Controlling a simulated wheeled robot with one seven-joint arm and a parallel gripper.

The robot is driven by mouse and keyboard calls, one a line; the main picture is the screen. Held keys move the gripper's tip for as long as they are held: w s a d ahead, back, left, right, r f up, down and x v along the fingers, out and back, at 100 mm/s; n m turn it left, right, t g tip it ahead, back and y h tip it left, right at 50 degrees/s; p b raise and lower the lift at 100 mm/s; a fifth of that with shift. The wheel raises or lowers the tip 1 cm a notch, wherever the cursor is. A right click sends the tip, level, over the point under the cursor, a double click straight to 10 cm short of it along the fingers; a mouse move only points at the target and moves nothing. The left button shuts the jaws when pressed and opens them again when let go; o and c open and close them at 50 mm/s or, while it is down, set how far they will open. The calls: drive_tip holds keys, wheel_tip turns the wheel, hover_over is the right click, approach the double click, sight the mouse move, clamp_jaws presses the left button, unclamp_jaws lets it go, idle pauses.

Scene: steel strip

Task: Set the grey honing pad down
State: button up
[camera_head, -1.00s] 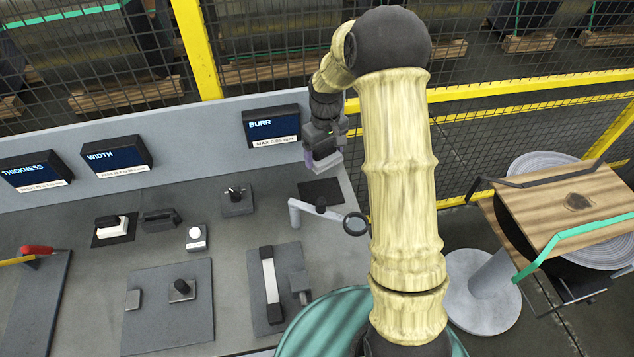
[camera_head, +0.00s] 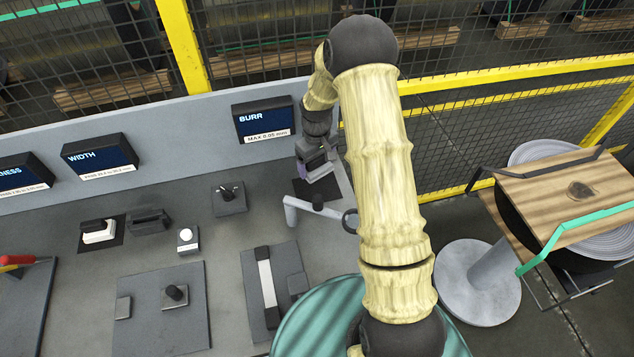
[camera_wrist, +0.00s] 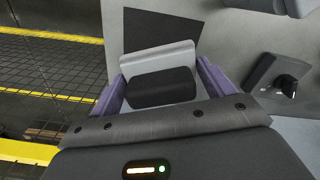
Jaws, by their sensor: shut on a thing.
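My gripper (camera_head: 316,170) is at the right end of the bench, in front of the BURR display. In the wrist view my gripper's purple fingers (camera_wrist: 160,92) are shut on the grey honing pad (camera_wrist: 157,57), a light grey piece with a black block on its near side. A dark square mat (camera_wrist: 140,28) lies on the bench beyond the pad in the wrist view. In the head view the gripper and pad cover part of this mat (camera_head: 300,190). I cannot tell whether the pad touches the mat.
The BURR display (camera_head: 264,122) stands behind the gripper. A grey stand with a magnifier (camera_head: 318,205) is just in front of the mat. A dark block with a knob (camera_head: 229,199) sits to the left. The bench's right edge and a yellow-railed mesh fence are close by.

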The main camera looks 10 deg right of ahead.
sight(317, 172)
drive_tip(key=shift+f+p, duration=0.5)
drive_tip(key=shift+f, duration=1.5)
drive_tip(key=shift+f+p, duration=0.75)
drive_tip(key=shift+f, duration=1.35)
drive_tip(key=shift+f, duration=0.15)
drive_tip(key=o, duration=0.9)
drive_tip(key=shift+o, duration=0.2)
wheel_tip(317, 172, up, 11)
drive_tip(key=b, duration=0.3)
drive_tip(key=shift+r, duration=0.65)
